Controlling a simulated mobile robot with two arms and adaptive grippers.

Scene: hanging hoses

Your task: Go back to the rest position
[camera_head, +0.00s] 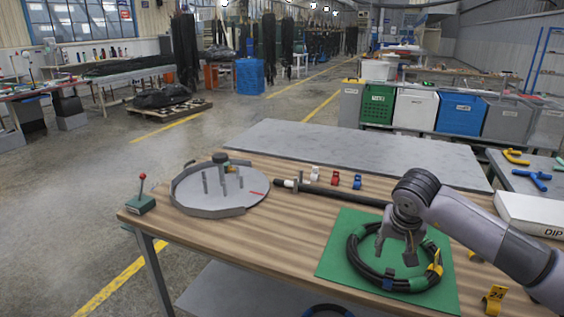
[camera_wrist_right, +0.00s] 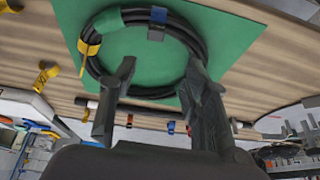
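My right gripper (camera_head: 399,246) hangs over a coiled black hose (camera_head: 362,268) that lies on a green mat (camera_head: 341,250) on the wooden table. The coil carries yellow, blue and green bands. In the right wrist view the two fingers (camera_wrist_right: 157,90) stand apart with nothing between them, and the coil (camera_wrist_right: 174,25) and mat (camera_wrist_right: 245,30) lie beyond them. I cannot tell whether the fingertips touch the hose. My left gripper is not in view.
A round grey tray with pegs (camera_head: 215,208) and a small green box with a red-knobbed lever (camera_head: 141,203) stand at the table's left. A black rod (camera_head: 340,197) and small red, white and blue clips lie behind the mat. A white box (camera_head: 530,214) is at the right.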

